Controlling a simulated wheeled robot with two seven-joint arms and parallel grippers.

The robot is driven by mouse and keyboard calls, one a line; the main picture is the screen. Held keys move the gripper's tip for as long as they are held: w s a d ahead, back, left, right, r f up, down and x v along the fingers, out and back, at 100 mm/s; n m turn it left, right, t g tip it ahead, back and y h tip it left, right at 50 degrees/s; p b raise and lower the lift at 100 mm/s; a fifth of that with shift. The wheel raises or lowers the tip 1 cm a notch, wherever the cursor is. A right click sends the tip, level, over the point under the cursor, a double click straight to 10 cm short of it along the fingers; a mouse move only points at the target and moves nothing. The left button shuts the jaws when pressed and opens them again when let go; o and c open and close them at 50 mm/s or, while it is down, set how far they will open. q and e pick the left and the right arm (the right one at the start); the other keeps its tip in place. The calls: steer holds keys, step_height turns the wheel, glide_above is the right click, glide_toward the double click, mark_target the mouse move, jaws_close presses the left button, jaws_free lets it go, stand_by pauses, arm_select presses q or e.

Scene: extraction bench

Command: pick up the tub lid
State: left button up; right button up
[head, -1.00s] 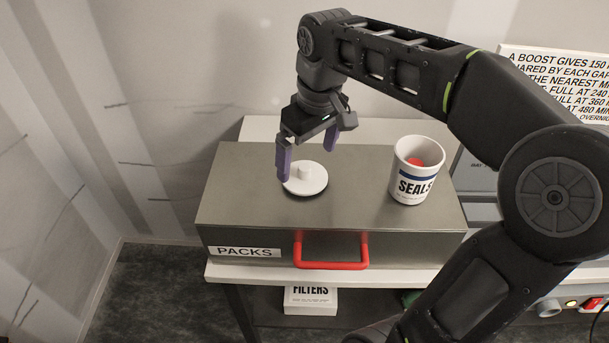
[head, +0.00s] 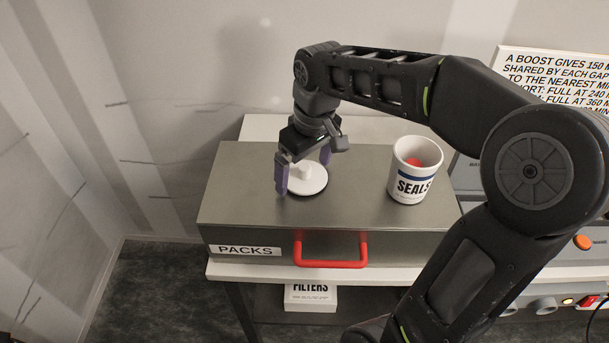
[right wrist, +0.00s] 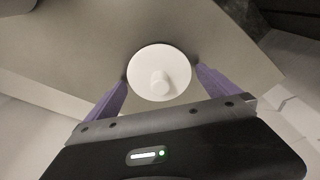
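The tub lid (head: 311,184) is a white round disc with a knob, lying on top of the grey PACKS box. It also shows in the right wrist view (right wrist: 148,66), with its knob towards the gripper side. My right gripper (head: 303,172) is open, with its purple fingers on either side of the lid's knob, low over the lid. In the right wrist view the gripper (right wrist: 160,82) has a finger at each side, and nothing is between them but the lid beyond. Whether the fingers touch the lid I cannot tell. My left gripper is not in view.
A white SEALS tub (head: 412,172) with red contents stands open on the box, right of the lid. The PACKS box (head: 230,195) has a red handle (head: 331,262) in front. A FILTERS box (head: 311,296) sits below. A text board (head: 560,75) stands at the right.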

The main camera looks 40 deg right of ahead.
mark_target(306, 166)
steer(key=c, duration=1.1)
steer(key=shift+r, duration=0.1)
step_height(306, 166, up, 10)
steer(key=shift+f+b, duration=0.1)
steer(key=shift+b, duration=0.25)
steer(key=shift+d, duration=0.1)
